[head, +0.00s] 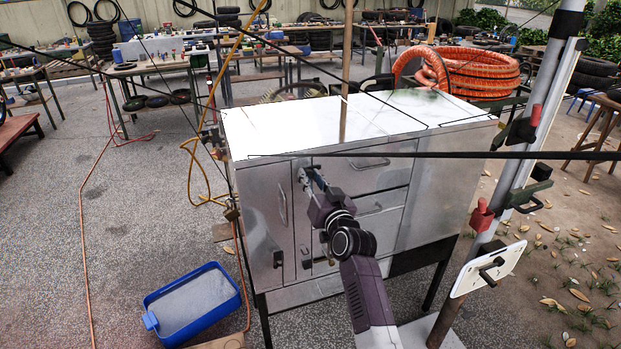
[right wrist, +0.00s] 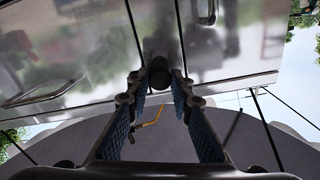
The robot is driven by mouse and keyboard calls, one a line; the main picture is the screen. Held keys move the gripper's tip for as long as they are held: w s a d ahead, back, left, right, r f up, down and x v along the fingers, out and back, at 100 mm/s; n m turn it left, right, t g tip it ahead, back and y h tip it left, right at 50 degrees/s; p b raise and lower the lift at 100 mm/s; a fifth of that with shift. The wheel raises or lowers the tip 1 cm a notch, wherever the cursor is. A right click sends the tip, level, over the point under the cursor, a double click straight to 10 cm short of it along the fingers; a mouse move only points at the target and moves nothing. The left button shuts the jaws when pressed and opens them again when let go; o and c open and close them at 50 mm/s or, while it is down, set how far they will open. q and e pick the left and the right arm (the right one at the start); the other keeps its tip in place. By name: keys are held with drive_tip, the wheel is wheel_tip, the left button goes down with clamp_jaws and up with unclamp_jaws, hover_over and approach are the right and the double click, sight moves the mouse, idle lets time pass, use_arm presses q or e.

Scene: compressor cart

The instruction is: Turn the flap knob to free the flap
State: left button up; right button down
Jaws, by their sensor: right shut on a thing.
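The metal cart (head: 365,110) stands in the middle of the head view, its front facing me. My right arm reaches up to the upper front of the cart. My right gripper (head: 312,178) is at the front panel, near the edge between the narrow left door and the drawers. In the right wrist view the dark round flap knob (right wrist: 159,72) sits between the fingertips of my right gripper (right wrist: 158,88), which is shut on it. In the head view the gripper hides the knob. I cannot tell which panel is the flap. My left gripper is not in view.
A blue tub (head: 193,304) stands on the floor at the front left. An orange hose coil (head: 462,72) lies behind the cart's right end. A metal post (head: 520,170) with red clamps rises at the right. Thin dark lines cross the view. The paved floor at left is mostly free.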

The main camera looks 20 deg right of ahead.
drive_tip(key=n+p, duration=0.1)
drive_tip(key=n, duration=0.3)
drive_tip(key=shift+n, duration=0.3)
drive_tip(key=n, duration=0.4)
drive_tip(key=shift+n+p, duration=0.3)
drive_tip(key=shift+p, duration=0.05)
drive_tip(key=n, duration=0.4)
drive_tip(key=shift+a+n, duration=0.1)
drive_tip(key=shift+n, duration=2.3)
drive_tip(key=c, duration=1.7)
unclamp_jaws()
